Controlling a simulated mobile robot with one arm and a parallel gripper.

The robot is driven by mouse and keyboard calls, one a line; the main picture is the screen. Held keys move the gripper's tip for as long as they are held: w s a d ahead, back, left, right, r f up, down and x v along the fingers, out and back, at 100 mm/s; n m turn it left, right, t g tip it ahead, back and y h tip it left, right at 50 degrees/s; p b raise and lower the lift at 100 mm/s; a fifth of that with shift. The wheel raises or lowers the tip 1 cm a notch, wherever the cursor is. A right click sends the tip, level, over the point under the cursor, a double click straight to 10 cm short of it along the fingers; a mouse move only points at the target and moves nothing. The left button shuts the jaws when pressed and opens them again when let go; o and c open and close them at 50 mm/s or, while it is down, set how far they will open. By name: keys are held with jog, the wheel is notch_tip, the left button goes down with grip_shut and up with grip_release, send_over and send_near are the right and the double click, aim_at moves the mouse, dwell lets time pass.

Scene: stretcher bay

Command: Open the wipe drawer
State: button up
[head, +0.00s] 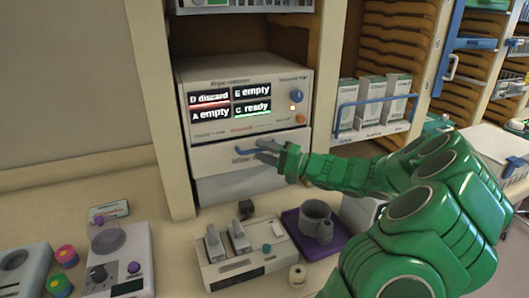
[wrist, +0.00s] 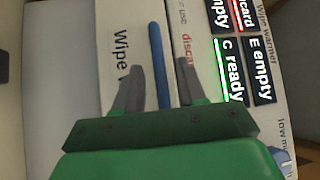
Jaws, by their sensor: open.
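The wipe drawer (head: 222,160) is a pale front with a "Wipe" label, below the wipe warmer (head: 180,85). It looks shut or nearly so. Its blue bar handle (head: 242,151) is partly hidden by my gripper (head: 268,151) in the head view. In the wrist view, the handle (wrist: 155,45) runs between the two grey fingers of my gripper (wrist: 158,80), with a gap on each side. My gripper is open around the handle. The drawer front (wrist: 112,45) with its label fills the left-centre there.
The warmer's screen (head: 230,104) reads D discard, E empty, A empty, C ready. A grey device (head: 215,277), a purple tray (head: 310,248) with a grey cup, and a white device (head: 125,255) stand on the counter below. A box rack (head: 375,130) is at right.

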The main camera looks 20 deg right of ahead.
grip_shut()
jog(key=s, duration=2.8)
jog(key=shift+s, duration=0.2)
dwell(1.6)
jog(key=shift+s+r, duration=0.1)
jog(key=shift+s, duration=0.1)
dwell(0.6)
grip_release()
jog(key=v, duration=0.8)
dwell(0.3)
jog(key=shift+a, duration=0.2)
dwell(0.3)
